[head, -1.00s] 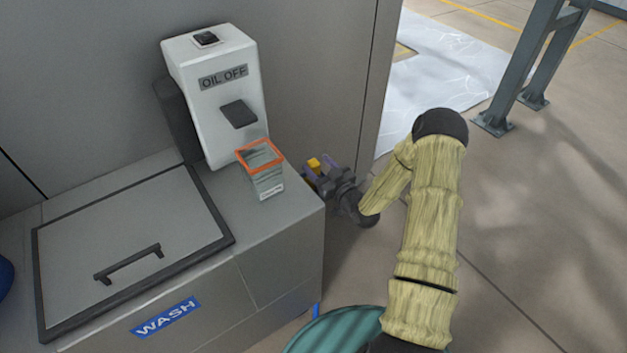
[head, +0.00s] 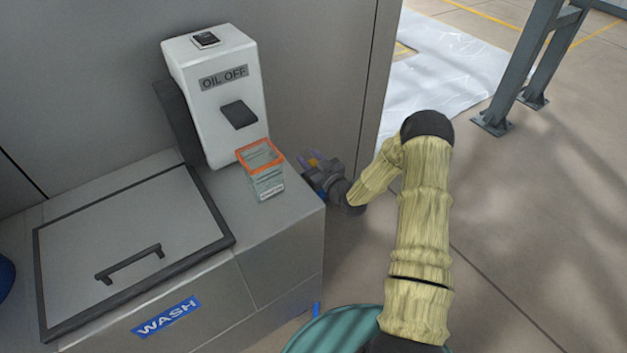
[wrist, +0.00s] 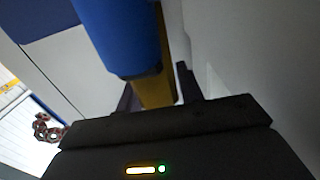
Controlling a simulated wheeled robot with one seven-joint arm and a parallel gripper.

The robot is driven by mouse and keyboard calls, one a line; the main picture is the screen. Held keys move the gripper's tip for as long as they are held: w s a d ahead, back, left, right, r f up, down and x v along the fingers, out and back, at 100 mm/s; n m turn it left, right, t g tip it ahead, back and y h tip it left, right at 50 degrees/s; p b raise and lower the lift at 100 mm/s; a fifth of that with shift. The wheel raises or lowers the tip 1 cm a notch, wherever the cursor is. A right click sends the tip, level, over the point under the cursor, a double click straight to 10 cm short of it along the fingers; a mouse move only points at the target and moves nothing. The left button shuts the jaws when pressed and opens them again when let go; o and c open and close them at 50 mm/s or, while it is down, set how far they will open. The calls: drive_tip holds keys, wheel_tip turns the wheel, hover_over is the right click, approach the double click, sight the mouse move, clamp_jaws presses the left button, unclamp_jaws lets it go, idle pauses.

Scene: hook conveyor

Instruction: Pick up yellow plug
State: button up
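The yellow plug (wrist: 155,90) shows in the wrist view as a yellow piece just beyond a thick blue cylinder (wrist: 118,35). It lies between the two dark fingers of my gripper (wrist: 156,92), which stand apart on either side of it; a narrow gap seems to show at the right finger. In the head view my gripper (head: 313,160) is at the right end of the grey wash unit, close to the wall. Only a small yellow patch (head: 314,161) shows between its fingers there; the rest is hidden.
The wash unit (head: 285,225) has a lidded top with a handle. On it stand a white box marked OIL OFF (head: 215,95) and a clear orange-rimmed container (head: 266,180), close to my gripper. A green round bin (head: 310,335) is below. Open floor lies to the right.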

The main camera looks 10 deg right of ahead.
clamp_jaws()
drive_tip(key=shift+r, duration=0.1)
wheel_tip(320, 180, up, 10)
idle(0.5)
idle(0.4)
